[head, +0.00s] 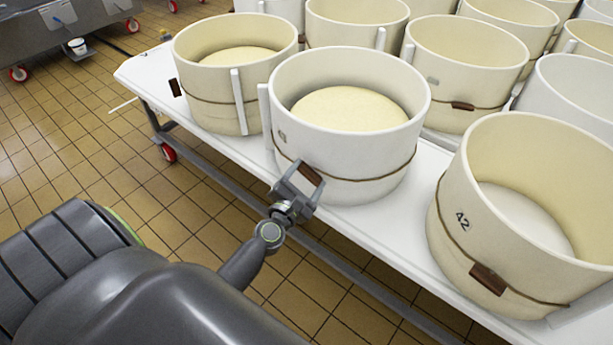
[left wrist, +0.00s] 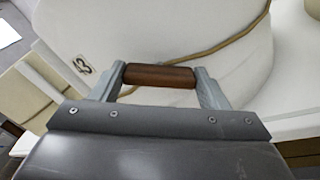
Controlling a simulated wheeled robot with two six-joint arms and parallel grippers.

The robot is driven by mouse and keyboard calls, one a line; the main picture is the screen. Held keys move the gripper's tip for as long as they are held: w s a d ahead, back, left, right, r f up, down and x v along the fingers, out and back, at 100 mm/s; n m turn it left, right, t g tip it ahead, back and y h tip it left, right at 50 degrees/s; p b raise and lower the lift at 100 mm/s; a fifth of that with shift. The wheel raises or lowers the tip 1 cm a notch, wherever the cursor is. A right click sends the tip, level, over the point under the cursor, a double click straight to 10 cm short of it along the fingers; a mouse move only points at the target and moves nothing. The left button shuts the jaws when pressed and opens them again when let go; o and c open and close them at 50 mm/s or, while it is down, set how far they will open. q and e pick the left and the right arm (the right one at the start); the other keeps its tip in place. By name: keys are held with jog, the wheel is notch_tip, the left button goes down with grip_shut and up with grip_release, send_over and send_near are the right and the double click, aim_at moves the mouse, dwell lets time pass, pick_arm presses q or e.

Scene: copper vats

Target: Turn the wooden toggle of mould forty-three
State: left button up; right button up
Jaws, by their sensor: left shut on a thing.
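Mould forty-three (head: 345,145) is a round cream hoop with pale curd inside and a cord around it, standing at the table's front edge. Its number 43 shows in the left wrist view on the mould wall (left wrist: 150,25). My left gripper (head: 305,180) is in front of the mould's lower wall. It is shut on the brown wooden toggle (left wrist: 160,76), which lies crosswise between the two fingers. The toggle also shows in the head view (head: 311,174). My right gripper is not in view.
Mould 42 (head: 461,222), with its own toggle (head: 488,279), stands to the right. Another mould (head: 215,105) stands close on the left, and several more fill the white table (head: 150,75) behind. The tiled floor (head: 80,130) at the left is open.

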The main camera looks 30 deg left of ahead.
pick_arm(q)
jog(key=m, duration=0.3)
jog(key=shift+m+p, duration=0.35)
jog(key=shift+m, duration=0.05)
jog(key=m, duration=0.3)
jog(key=shift+m+p, duration=0.3)
jog(key=shift+p, duration=0.05)
jog(key=shift+m, duration=1)
jog(key=shift+f+m+p, duration=0.1)
jog(key=shift+m+p, duration=0.2)
jog(key=shift+m, duration=0.3)
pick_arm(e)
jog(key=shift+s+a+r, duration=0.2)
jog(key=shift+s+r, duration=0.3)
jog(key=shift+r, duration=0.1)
pick_arm(q)
jog(key=shift+m, duration=0.3)
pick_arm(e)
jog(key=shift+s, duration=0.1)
pick_arm(q)
jog(key=o, duration=1)
jog(key=shift+d, duration=0.1)
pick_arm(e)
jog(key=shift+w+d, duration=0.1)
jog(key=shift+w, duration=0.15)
